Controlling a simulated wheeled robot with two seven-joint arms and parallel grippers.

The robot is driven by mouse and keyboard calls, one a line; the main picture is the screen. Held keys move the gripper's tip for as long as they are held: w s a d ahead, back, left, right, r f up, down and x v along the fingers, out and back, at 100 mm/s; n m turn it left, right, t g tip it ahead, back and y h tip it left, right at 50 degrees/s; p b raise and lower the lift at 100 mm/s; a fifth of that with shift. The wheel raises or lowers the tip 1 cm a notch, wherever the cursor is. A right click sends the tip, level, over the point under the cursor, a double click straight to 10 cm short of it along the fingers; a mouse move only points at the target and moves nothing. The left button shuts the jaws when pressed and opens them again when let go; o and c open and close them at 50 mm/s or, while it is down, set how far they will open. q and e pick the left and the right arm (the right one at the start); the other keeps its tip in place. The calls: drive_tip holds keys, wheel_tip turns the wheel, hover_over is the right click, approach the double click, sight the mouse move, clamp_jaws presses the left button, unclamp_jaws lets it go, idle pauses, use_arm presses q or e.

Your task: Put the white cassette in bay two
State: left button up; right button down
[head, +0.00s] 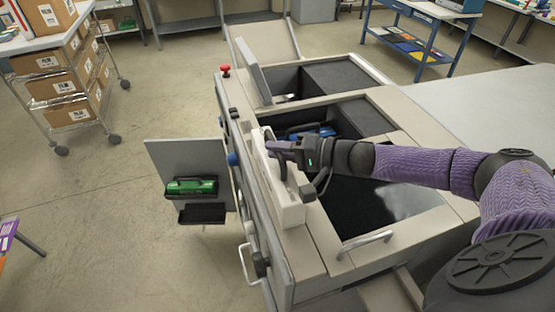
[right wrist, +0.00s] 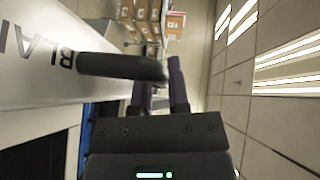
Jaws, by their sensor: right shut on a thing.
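The white cassette (head: 290,208) is a long pale block along the left edge of the laminator, beside the middle and front bays. In the right wrist view its side (right wrist: 35,45) carries large dark letters, partly cut off, and a black handle (right wrist: 120,66). My right gripper (head: 277,150) is shut on the cassette at its handle; the fingers also show in the right wrist view (right wrist: 160,90). I cannot tell whether the cassette touches the rim below. The middle bay (head: 352,118) is open, with something blue inside. My left gripper is not in view.
The front bay (head: 385,205) has a dark glossy floor. A lid (head: 255,75) stands raised at the rear bay (head: 340,78). An open side door (head: 165,155) holds a green item (head: 190,187). A cart of boxes (head: 55,85) stands back left; floor between is clear.

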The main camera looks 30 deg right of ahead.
drive_tip(key=shift+w+f, duration=0.15)
drive_tip(key=shift+f, duration=0.75)
drive_tip(key=shift+a, duration=0.1)
drive_tip(key=c, duration=0.6)
unclamp_jaws()
drive_tip(key=shift+f, duration=0.1)
drive_tip(key=b+v, duration=0.1)
drive_tip(key=v, duration=1.1)
